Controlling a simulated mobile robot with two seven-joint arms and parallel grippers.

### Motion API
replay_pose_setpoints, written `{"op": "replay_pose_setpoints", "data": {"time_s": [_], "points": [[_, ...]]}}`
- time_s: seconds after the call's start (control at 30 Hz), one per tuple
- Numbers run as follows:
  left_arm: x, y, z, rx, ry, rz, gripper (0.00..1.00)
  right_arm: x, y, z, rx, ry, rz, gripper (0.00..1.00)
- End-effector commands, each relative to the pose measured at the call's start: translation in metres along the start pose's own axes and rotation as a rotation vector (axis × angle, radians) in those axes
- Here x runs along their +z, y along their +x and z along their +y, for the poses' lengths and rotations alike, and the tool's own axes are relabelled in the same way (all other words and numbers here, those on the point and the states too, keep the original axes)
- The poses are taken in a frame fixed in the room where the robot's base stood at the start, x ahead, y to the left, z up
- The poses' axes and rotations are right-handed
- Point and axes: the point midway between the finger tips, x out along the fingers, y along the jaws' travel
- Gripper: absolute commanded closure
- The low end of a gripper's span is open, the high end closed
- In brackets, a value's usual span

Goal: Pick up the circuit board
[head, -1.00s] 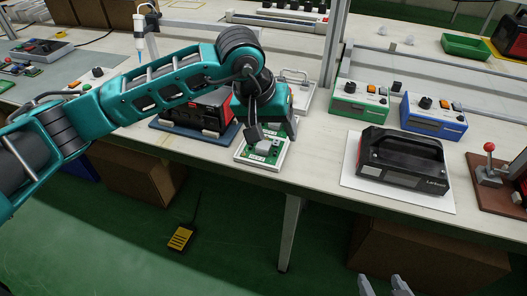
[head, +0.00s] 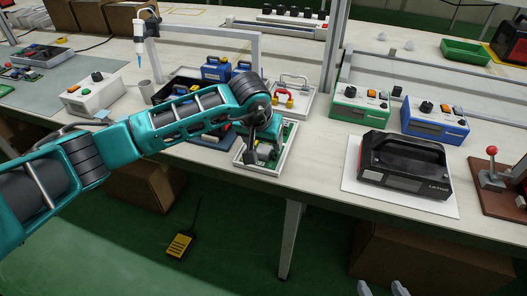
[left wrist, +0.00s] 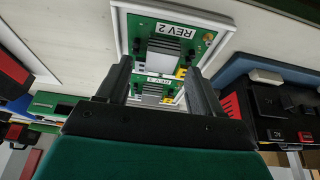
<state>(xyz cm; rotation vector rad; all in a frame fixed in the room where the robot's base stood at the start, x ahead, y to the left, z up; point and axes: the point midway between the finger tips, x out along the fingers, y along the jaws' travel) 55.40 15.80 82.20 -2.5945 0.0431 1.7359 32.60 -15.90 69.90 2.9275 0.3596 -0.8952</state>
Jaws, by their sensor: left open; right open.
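The green circuit board (left wrist: 205,38) with a grey block and a "REV 2" label lies in a white-rimmed tray (head: 262,172) near the table's front edge. In the head view, my left gripper (head: 262,158) is over the tray and hides most of the board. In the left wrist view, the open fingers of my left gripper (left wrist: 160,92) show on either side of part of the board, with a second "REV 2" label between them. I cannot tell whether they touch the board. My right gripper (head: 384,288) is open and empty at the bottom edge, away from the table.
A black case (head: 402,165) stands on a white sheet to the right. Green (head: 360,103) and blue (head: 434,119) control boxes stand behind it. A white tray (head: 308,104) with a red and yellow item lies behind the board. A metal post (head: 335,45) rises close by.

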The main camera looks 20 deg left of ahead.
Motion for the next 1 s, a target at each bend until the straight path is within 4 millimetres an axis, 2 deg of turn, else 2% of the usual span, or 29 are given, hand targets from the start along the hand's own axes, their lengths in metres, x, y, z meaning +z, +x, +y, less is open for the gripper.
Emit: {"op": "replay_pose_setpoints", "data": {"time_s": [0.13,0.4,1.0], "points": [[-0.0002,0.0145,0.0006,0.001,0.0,0.0,0.34,-0.0003,0.001,-0.0013,-0.003,0.001,0.002,0.34],[-0.0007,0.0156,0.0002,0.001,0.0,0.002,0.36,-0.0021,0.001,-0.0018,-0.004,0.001,0.004,0.34],[-0.0007,0.0152,0.0002,0.001,0.0,0.001,0.93,0.001,0.0017,-0.0013,-0.003,0.001,-0.003,0.34]]}}
